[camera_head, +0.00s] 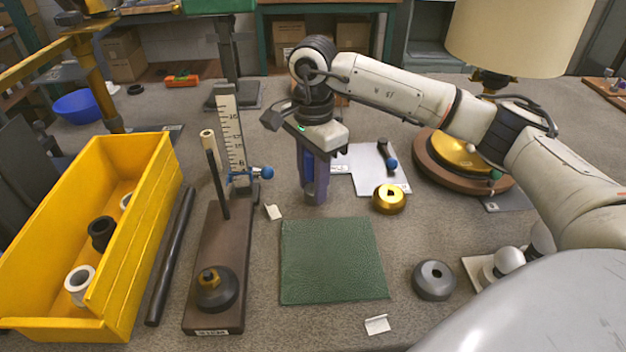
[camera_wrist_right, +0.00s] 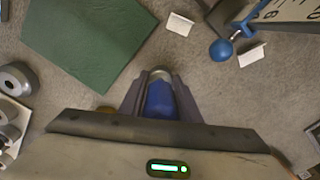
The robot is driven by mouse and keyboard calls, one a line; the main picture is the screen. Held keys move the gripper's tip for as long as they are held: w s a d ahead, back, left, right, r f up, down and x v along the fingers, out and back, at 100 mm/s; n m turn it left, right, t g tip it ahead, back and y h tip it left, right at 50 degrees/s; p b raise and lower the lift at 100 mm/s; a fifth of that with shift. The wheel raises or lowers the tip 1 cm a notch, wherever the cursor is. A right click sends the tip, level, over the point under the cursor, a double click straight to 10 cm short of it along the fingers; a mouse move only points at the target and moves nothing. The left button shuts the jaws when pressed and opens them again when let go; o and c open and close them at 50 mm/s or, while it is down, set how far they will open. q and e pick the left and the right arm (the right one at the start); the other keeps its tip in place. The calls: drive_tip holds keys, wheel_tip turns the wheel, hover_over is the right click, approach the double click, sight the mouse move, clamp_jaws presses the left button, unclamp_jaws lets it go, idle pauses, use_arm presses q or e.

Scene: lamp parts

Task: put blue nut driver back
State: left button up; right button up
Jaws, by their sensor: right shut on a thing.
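My right gripper (camera_head: 314,190) is shut on the blue nut driver (camera_head: 308,160), held upright behind the green mat. In the right wrist view the blue handle (camera_wrist_right: 160,98) sits between the two fingers, with a grey metal part at its far end. I cannot tell whether the driver's lower end touches the table. A white sheet (camera_head: 372,170) with a second blue-tipped dark tool (camera_head: 388,156) lies to the right of the gripper. My left gripper does not show clearly.
A green mat (camera_head: 333,262) lies in front. A yellow bin (camera_head: 150,215) with rings and a dark stand with a ruler (camera_head: 229,130) are at left. A brass cup (camera_head: 389,199), a grey disc (camera_head: 434,280) and a lamp (camera_head: 455,150) are at right.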

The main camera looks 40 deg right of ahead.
drive_tip(key=shift+f, duration=0.2)
drive_tip(key=o, duration=1.2)
drive_tip(key=shift+r, duration=0.1)
wheel_tip(320, 180, up, 12)
drive_tip(key=shift+r, duration=0.15)
drive_tip(key=shift+p, duration=0.3)
